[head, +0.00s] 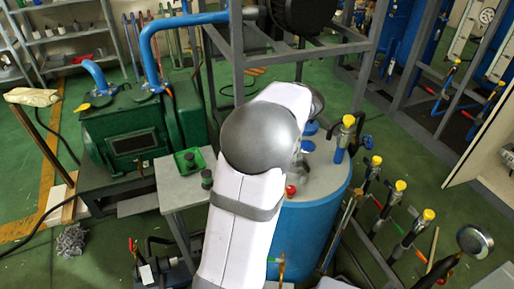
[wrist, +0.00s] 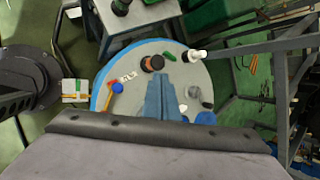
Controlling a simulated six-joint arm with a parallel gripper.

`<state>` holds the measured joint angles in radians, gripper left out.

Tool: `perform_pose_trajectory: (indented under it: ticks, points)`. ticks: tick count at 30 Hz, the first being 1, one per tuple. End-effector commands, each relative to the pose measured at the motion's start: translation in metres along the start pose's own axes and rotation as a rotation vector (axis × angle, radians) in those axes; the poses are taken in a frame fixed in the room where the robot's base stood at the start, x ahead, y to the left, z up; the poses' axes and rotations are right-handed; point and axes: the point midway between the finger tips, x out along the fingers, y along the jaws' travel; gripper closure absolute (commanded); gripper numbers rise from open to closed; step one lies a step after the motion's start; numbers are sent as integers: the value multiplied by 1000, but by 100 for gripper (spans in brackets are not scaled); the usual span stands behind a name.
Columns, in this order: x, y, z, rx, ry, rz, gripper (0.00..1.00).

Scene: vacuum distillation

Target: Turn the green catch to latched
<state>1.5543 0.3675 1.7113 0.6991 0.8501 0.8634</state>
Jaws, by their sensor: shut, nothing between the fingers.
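In the head view my arm covers my gripper and part of the tank (head: 312,230); the catch cannot be picked out there.
On the lid, a dark round cap with an orange one (wrist: 152,63) is near the fingertips, with a white fitting (wrist: 194,55) to the right. A grey table (head: 170,190) stands left of the tank. Yellow-topped valves (head: 400,186) and a grey frame (head: 238,70) surround it.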

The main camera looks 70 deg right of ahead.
Motion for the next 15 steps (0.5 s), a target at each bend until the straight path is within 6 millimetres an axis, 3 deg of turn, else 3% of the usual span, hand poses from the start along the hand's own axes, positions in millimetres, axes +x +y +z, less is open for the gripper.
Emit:
perform_pose_trajectory:
  ticks: [6, 15]
  points:
    - [19, 16, -12, -400, 31, -24, 100]
    - [20, -1, -29, -985, 137, -60, 100]
